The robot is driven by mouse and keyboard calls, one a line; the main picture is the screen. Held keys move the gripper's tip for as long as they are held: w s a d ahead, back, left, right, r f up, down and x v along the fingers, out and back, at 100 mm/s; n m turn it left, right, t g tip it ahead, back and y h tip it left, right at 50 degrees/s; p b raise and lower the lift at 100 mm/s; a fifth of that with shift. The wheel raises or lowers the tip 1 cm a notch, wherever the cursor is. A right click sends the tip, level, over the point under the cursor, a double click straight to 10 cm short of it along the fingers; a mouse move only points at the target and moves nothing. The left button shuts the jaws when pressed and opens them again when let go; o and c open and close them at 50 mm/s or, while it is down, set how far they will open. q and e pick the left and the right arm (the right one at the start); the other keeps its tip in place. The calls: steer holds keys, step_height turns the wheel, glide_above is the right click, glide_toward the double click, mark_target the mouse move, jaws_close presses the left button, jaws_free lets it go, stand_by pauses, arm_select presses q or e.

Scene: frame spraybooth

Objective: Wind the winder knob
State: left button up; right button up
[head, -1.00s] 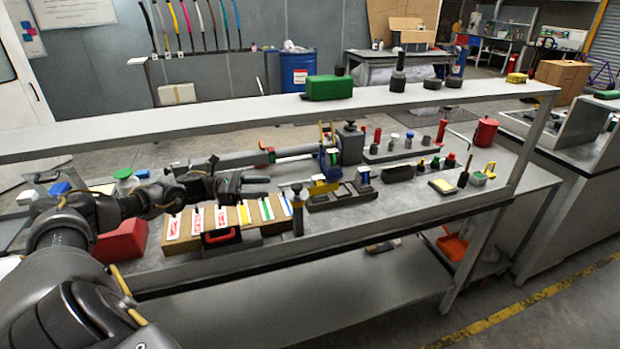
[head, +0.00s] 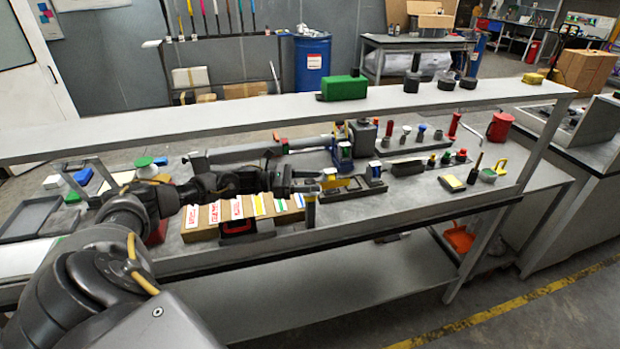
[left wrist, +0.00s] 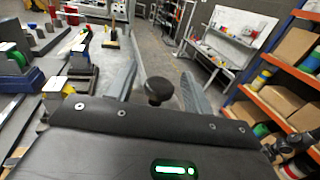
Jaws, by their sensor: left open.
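The winder knob (left wrist: 158,91) is a round black knob. In the left wrist view it stands between the two grey fingers of my left gripper (left wrist: 158,75). A gap shows on both sides of it, so the fingers are around it but not closed on it. In the head view my left gripper (head: 312,180) is at the top of an upright grey post (head: 311,212) near the bench's front edge. The gripper hides most of the knob there. My right gripper is in neither view.
A long upper shelf (head: 250,118) runs above the bench. Below the arm is a cardboard box with labelled cards (head: 200,232). A yellow-and-blue fixture (head: 344,155) stands just behind the gripper. Small bottles and a red can (head: 500,127) stand to the right.

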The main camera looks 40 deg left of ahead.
arm_select(q)
steer(key=c, duration=0.9)
steer(key=shift+c, duration=0.2)
steer(key=shift+n+t+y, duration=0.3)
